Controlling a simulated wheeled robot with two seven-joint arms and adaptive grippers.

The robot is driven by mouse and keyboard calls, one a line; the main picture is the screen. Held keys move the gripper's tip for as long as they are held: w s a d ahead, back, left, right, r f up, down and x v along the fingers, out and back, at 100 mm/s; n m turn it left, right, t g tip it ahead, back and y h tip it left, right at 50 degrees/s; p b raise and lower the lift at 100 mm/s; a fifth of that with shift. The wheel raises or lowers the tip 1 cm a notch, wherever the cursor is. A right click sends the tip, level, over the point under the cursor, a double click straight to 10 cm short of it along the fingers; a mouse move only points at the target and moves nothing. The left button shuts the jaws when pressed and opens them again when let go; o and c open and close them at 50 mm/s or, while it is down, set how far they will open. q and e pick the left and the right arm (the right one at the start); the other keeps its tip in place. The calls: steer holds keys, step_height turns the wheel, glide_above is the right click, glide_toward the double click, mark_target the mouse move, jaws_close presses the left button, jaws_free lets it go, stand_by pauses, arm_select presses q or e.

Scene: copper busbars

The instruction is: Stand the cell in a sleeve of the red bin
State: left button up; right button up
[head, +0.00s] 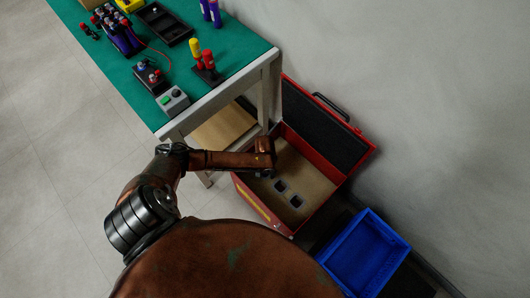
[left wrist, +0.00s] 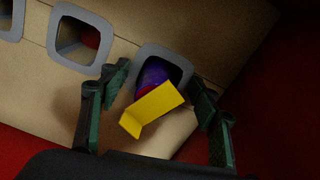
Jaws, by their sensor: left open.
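The red bin (head: 263,208) stands open on the floor beside the bench, with a tan insert holding grey square sleeves (head: 296,201). My left gripper (head: 266,165) reaches down into the bin. In the left wrist view my left gripper (left wrist: 157,82) is open, its fingers on either side of one sleeve (left wrist: 150,50). A purple cell (left wrist: 153,75) shows inside that sleeve, apart from the fingers as far as I can tell. A bent yellow tab (left wrist: 152,108) covers part of the cell. The cell's lower end is hidden. My right gripper is not in view.
Another sleeve (left wrist: 83,40) beside it shows red inside. The bin's raised lid (head: 325,130) stands behind it. A blue crate (head: 365,252) is to its right. The green bench (head: 120,60) with tools and several cells is at upper left.

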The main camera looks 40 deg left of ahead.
arm_select(q)
steer(key=shift+o, duration=0.3)
steer(key=o, duration=0.5)
steer(key=shift+r, duration=0.1)
step_height(320, 180, up, 12)
steer(key=shift+f, duration=0.1)
stand_by(0.6)
stand_by(0.4)
